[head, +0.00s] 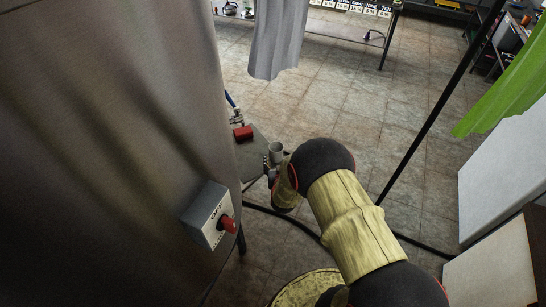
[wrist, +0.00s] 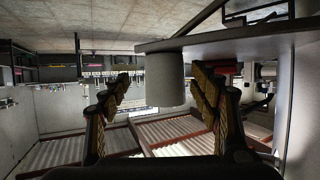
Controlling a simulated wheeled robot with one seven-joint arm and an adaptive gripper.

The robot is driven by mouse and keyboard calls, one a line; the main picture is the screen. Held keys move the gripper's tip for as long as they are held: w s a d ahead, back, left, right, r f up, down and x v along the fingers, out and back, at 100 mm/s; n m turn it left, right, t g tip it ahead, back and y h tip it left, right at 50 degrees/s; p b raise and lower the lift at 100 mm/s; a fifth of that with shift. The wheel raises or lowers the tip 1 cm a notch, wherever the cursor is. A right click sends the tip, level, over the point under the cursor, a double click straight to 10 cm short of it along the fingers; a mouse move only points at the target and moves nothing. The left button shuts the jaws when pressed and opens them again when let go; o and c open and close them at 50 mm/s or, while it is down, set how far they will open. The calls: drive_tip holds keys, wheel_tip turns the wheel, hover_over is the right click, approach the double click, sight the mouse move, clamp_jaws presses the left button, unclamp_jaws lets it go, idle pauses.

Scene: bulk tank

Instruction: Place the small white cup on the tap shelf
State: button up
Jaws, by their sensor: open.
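The small white cup (head: 276,153), greyish in this light, is at the edge of a dark shelf (head: 250,158) beside the tank. The wrist view appears upside down. In it the cup (wrist: 165,82) meets the flat face of the shelf (wrist: 215,40) with its base and looks upright on it. My gripper (wrist: 161,88) is open, with one finger on each side of the cup. A gap shows at the left finger; the right finger is very close to the cup, and I cannot tell if it touches. In the head view my arm partly hides the gripper (head: 271,167).
A red-handled tap (head: 243,133) is at the shelf's back. The large brown-grey tank (head: 120,130) fills the left, with a red-knobbed switch box (head: 212,216) on it. A dark pole (head: 440,105) and a white block (head: 505,160) stand right.

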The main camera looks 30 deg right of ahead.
sight(276, 150)
drive_tip(key=x, duration=0.1)
drive_tip(key=b+x, duration=0.1)
drive_tip(key=x, duration=0.1)
drive_tip(key=b+x, duration=0.1)
drive_tip(key=x, duration=0.1)
drive_tip(key=shift+w+a+r, duration=0.15)
drive_tip(key=shift+w+r, duration=0.15)
drive_tip(key=shift+w, duration=0.15)
drive_tip(key=shift+r, duration=0.1)
drive_tip(key=c, duration=0.3)
drive_tip(key=c, duration=1)
